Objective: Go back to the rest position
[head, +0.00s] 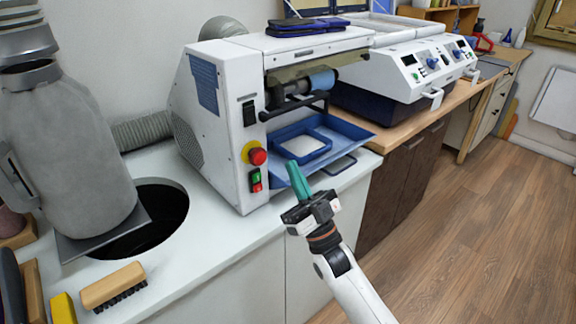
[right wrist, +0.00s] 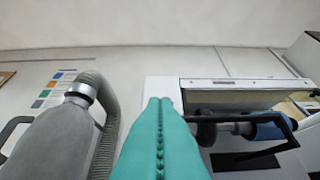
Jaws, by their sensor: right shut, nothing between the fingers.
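My right gripper (head: 297,178) has green fingers and is shut with nothing between them. In the head view it is raised in front of the white machine (head: 222,130), near the front edge of its blue tray (head: 352,128). In the right wrist view the green fingers (right wrist: 160,105) lie together, pointing toward the wall, with the machine's roller opening to their right. My left gripper is not in view.
A grey canister (head: 65,150) stands at the left beside a round dark hole (head: 165,215) in the white counter (head: 220,240). A wooden brush (head: 112,286) lies at the front left. A second white machine (head: 405,65) stands on the wooden bench. The floor at right is clear.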

